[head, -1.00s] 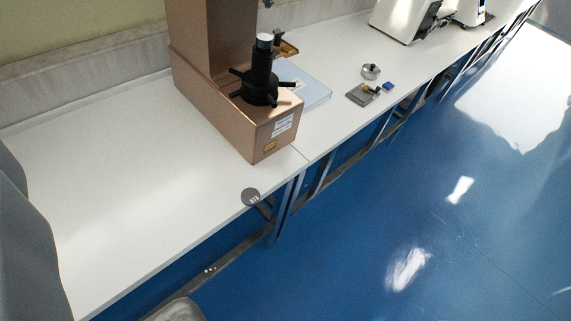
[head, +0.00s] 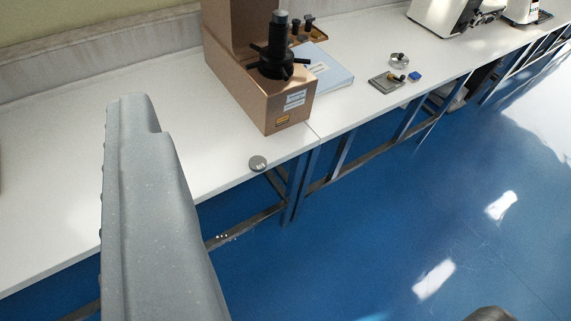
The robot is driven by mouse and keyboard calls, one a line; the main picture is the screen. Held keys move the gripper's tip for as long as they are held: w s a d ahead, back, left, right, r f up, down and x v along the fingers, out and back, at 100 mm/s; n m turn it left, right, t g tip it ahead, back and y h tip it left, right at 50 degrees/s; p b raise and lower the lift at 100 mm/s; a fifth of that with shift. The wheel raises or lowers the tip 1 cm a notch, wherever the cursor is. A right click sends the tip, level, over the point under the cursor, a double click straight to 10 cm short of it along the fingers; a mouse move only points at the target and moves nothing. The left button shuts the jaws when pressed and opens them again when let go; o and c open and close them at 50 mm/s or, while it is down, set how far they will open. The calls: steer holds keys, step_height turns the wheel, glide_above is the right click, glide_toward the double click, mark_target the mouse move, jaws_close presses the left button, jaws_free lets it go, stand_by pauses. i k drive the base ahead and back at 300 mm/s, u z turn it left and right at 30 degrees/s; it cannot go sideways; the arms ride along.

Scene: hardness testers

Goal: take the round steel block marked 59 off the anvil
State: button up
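A copper-brown hardness tester (head: 262,103) stands on the white bench at the upper middle. Its black spindle with spoke handles (head: 276,62) rises at the front. A small grey cylindrical top, the anvil end (head: 281,17), caps it; I cannot tell whether a separate block lies there, and no number is readable. My gripper's fingertips do not show. A large grey part, apparently of my arm, covers the left of the view.
The white bench (head: 50,150) runs from left to upper right above a blue floor. A pale blue folder (head: 330,75), a grey plate (head: 386,82), a round metal piece (head: 399,60) and a blue block (head: 415,76) lie right of the tester. White machines (head: 447,14) stand farther back.

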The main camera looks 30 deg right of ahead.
mark_target(257, 163)
steer(key=z, duration=0.85)
steer(key=i, duration=1)
